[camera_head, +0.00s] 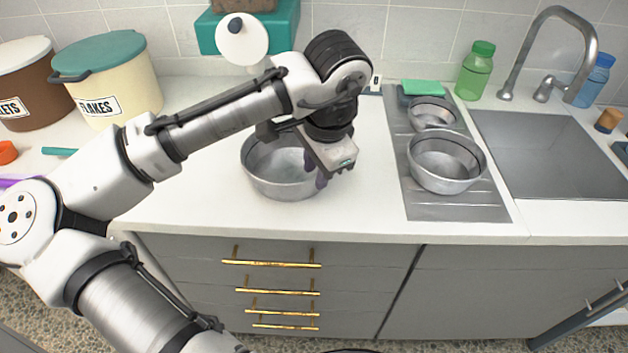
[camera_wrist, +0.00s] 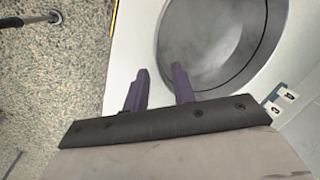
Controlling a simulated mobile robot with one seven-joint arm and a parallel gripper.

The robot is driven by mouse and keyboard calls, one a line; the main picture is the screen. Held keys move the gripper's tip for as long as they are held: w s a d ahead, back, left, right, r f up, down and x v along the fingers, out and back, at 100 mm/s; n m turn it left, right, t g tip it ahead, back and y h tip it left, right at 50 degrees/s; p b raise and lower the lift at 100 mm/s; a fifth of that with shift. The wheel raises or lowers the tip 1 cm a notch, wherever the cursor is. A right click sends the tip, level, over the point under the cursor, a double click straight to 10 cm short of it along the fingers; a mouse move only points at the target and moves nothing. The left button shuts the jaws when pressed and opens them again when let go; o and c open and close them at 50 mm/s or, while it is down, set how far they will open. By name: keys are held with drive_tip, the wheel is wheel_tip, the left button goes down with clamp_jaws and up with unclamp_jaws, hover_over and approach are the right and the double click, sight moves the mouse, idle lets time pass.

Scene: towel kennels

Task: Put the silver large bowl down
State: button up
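The silver large bowl (camera_head: 268,178) stands upright on the white counter. It looks empty, and part of its right side is hidden by my gripper (camera_head: 317,174). My gripper points down at the bowl's right rim. In the wrist view, the two purple fingers of my gripper (camera_wrist: 161,70) are apart. One finger is outside the bowl (camera_wrist: 212,40) and the other is over its inner side, with the rim between them. I see a gap there, so the fingers do not look clamped on the rim.
Two more metal bowls, a medium one (camera_head: 442,178) and a small one (camera_head: 432,113), stand on the drainer (camera_head: 470,208) at right. The sink (camera_head: 550,150) lies beyond. A cream flakes bin (camera_head: 125,90) stands at left. Counter between bowl and drainer is clear.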

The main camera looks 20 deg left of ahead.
drive_tip(key=v, duration=0.7)
